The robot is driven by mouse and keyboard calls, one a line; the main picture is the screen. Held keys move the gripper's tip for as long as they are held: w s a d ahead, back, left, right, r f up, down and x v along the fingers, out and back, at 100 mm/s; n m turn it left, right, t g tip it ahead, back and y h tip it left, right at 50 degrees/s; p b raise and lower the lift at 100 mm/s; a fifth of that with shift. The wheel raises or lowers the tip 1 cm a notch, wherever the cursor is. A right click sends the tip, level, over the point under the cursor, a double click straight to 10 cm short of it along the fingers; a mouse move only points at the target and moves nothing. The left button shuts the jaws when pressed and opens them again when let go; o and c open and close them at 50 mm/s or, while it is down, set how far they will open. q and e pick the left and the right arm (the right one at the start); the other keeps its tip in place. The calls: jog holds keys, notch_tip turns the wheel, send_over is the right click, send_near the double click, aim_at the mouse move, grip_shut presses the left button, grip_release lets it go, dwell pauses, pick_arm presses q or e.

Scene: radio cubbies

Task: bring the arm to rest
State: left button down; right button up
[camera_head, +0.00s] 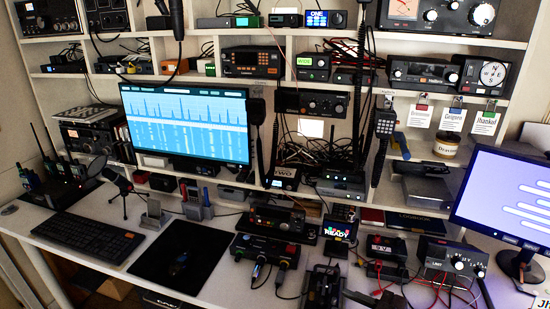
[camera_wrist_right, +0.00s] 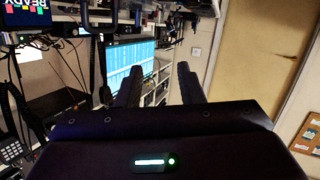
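My right gripper (camera_wrist_right: 159,82) shows in the right wrist view. Its two dark fingers stand apart with nothing between them, so it is open and empty. The wrist view is turned over: the READY display (camera_wrist_right: 25,10) appears upside down at its top left. Beyond the fingers are the blue-screened monitor (camera_wrist_right: 132,62) and shelving, with clear space around the fingertips. Neither gripper and no arm can be made out in the head view. My left gripper is in no view.
In the head view, a white desk holds a keyboard (camera_head: 88,237), a black mat (camera_head: 166,262), a control box (camera_head: 265,250) and cabled radios. Shelves full of radios rise behind. A second monitor (camera_head: 509,199) stands at right. A door (camera_wrist_right: 262,55) shows in the wrist view.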

jog(key=s+d+f+m+g+h, duration=0.2)
jog(key=s+f+m+g+h, duration=0.15)
jog(key=s+m+h, duration=0.35)
jog(key=s+d+f+m+g+h, duration=0.25)
jog(key=s+f+h, duration=0.2)
jog(key=s, duration=0.45)
notch_tip(320, 180, down, 32)
jog(key=s+r+g+b, duration=0.1)
jog(key=s+g, duration=0.1)
jog(key=s, duration=0.1)
jog(key=s+d+f+g, duration=0.1)
jog(key=s+d+f, duration=0.2)
jog(key=s+f, duration=1.4)
jog(key=shift+s+b, duration=0.35)
jog(key=shift+s, duration=0.25)
jog(key=shift+f+h, duration=0.1)
jog(key=shift+h, duration=0.15)
